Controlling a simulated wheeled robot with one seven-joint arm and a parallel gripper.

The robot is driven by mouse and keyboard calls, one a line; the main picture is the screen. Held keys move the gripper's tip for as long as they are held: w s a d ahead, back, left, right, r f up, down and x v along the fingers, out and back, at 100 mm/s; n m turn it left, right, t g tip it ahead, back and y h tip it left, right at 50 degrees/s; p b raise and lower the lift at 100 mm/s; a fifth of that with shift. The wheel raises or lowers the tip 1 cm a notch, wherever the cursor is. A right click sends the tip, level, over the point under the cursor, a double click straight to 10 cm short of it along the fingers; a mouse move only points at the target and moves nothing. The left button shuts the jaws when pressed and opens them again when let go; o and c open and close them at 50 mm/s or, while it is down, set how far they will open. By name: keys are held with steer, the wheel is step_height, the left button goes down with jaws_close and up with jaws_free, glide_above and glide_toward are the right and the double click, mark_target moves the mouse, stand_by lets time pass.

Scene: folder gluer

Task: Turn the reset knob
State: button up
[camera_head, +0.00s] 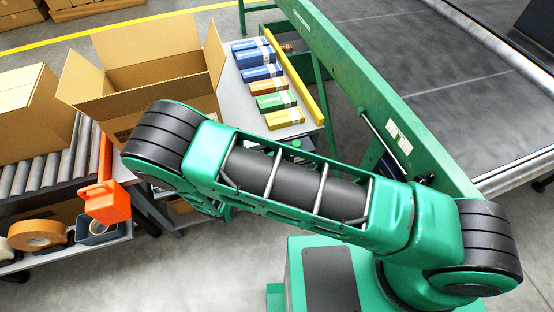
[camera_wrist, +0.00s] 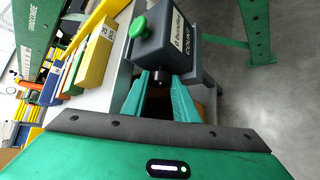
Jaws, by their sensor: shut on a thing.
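In the wrist view, a dark grey counter box (camera_wrist: 170,38) labelled "COUNT" stands straight ahead. A small black knob (camera_wrist: 160,77) sticks out from its near side. My gripper (camera_wrist: 160,82) has its two green fingers on either side of this knob and is shut on it. A round green button (camera_wrist: 138,27) sits on the left part of the box. In the head view, my own arm hides my gripper and the knob.
The grey table (camera_head: 306,124) holds several small blue, orange and green cartons and a yellow bar (camera_head: 297,80). An open cardboard box (camera_head: 150,70) stands at its left. A green machine frame (camera_head: 375,95) runs along the right. An orange dispenser (camera_head: 104,200) sits at the left.

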steer(key=shift+g, duration=0.3)
steer(key=o, duration=0.7)
steer(key=shift+o, duration=0.2)
steer(key=v, duration=1)
steer(key=shift+s+a, duration=0.25)
steer(key=shift+s, duration=0.1)
steer(key=shift+r, duration=0.1)
